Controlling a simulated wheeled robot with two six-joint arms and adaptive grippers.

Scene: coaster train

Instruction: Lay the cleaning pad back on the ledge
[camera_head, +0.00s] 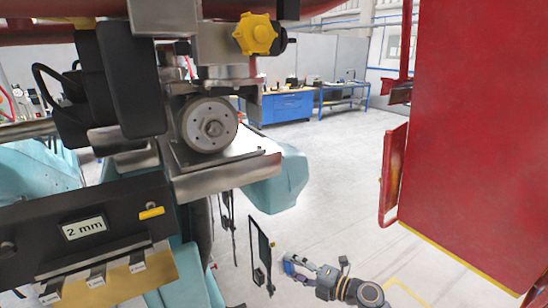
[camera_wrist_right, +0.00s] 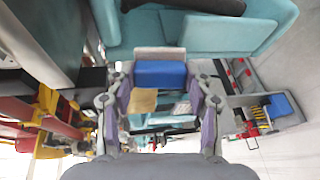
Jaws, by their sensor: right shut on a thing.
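The cleaning pad, a blue block with a pale grey layer along one side, sits between the fingertips of my right gripper in the right wrist view (camera_wrist_right: 160,74). My right gripper (camera_head: 304,267) is shut on it. In the wrist view, a teal seat-like surface (camera_wrist_right: 190,35) lies beyond the pad. I cannot tell which surface is the ledge. My left gripper is not in view.
A steel bracket with a round hub (camera_head: 208,125) and a dark "2 mm" gauge panel (camera_head: 85,228) fill the left. A large red panel (camera_head: 475,130) stands right. A blue workbench (camera_head: 287,106) is far back. A grey tray (camera_wrist_right: 268,100) lies right in the wrist view. Pale floor is open mid-view.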

